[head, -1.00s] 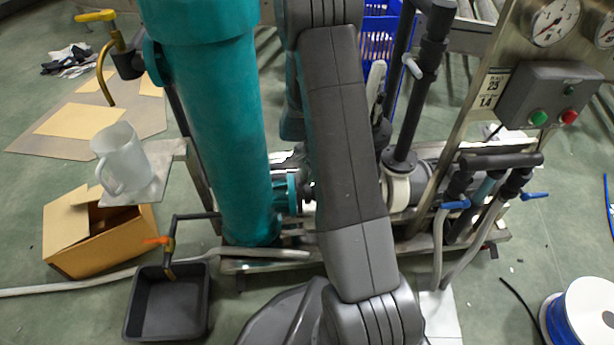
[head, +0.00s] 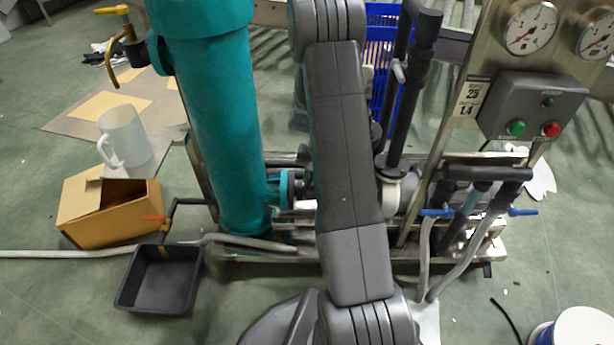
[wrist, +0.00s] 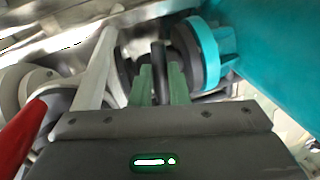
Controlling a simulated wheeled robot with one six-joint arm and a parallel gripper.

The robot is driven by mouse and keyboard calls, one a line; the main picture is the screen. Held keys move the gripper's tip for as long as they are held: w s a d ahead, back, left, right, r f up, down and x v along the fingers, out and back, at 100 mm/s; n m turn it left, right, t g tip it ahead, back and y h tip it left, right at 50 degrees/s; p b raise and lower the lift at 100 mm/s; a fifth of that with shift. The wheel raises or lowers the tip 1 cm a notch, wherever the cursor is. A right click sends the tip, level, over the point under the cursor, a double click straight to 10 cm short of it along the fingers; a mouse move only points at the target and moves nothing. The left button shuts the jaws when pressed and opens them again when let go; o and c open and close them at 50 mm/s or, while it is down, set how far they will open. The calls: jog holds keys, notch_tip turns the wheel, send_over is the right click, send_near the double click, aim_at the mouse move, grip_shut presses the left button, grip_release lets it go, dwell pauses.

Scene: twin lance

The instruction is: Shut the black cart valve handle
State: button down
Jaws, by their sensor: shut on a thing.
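In the wrist view, the black handle (wrist: 158,62) stands upright between the two green fingers of my gripper (wrist: 160,85), which are shut on it. Its lower end is hidden behind the gripper body. In the head view, my own arm hides the gripper and the handle.
In the wrist view, a pale grey lever (wrist: 95,75) stands just left of the fingers and a red lever (wrist: 25,135) lies further left. In the head view, black pipes (head: 410,90) and a gauge panel (head: 535,105) stand on the right.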

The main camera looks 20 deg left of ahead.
jog(key=shift+w+d+n, duration=0.15)
jog(key=shift+d+n, duration=0.25)
jog(key=shift+n, duration=0.5)
jog(key=c, duration=1.4)
grip_release()
